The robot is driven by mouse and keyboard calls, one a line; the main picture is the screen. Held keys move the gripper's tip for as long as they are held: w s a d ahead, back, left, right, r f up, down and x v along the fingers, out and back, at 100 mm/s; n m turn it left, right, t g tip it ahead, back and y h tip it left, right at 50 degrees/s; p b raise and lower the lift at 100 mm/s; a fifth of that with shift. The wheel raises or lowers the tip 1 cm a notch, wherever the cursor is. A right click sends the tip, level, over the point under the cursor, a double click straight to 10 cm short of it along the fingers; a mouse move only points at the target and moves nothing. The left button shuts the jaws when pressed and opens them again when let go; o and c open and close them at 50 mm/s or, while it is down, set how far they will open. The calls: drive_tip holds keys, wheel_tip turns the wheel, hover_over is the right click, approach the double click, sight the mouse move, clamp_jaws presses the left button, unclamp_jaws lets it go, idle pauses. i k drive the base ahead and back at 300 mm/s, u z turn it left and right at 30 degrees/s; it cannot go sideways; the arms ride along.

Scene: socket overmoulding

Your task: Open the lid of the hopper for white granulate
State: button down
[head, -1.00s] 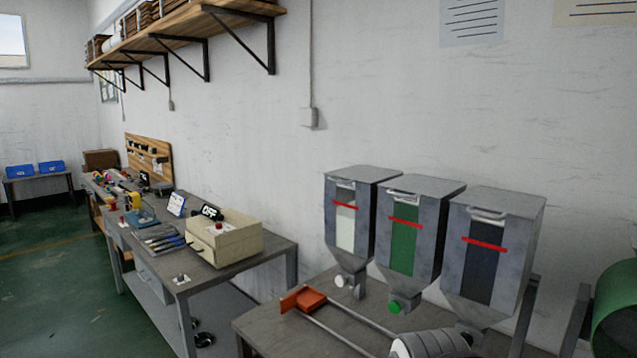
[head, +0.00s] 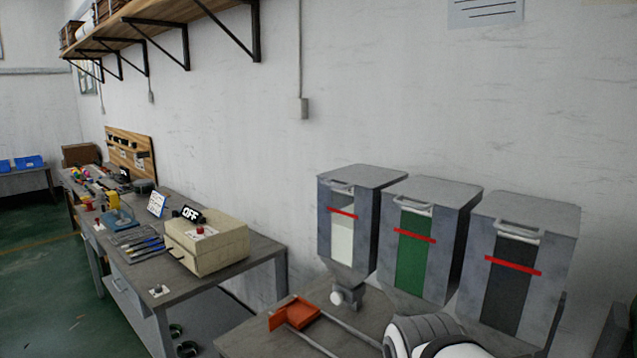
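The hopper for white granulate (head: 368,230) is the leftmost of three grey metal hoppers. Its front window (head: 342,238) shows white granulate in the lower part, below a red line. Its flat lid (head: 362,176) is closed, with a small handle (head: 342,189) at the front top edge. A white knob (head: 337,298) sits at its outlet. A white and grey rounded part of my arm shows at the bottom, in front of the hoppers. My gripper is not in view.
The green-granulate hopper (head: 450,228) and the dark-granulate hopper (head: 553,260) stand to the right, lids closed. An orange-red tray-like part (head: 297,314) lies on the hopper table (head: 245,340). A beige box (head: 212,247) with an OFF sign stands on the left bench. A shelf (head: 165,20) hangs above.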

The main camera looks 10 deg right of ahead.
sight(361, 175)
drive_tip(key=u, duration=0.05)
drive_tip(key=k, duration=0.55)
drive_tip(key=z, duration=2.55)
drive_tip(key=k, duration=0.85)
drive_tip(key=u, duration=2.05)
drive_tip(key=i, duration=1)
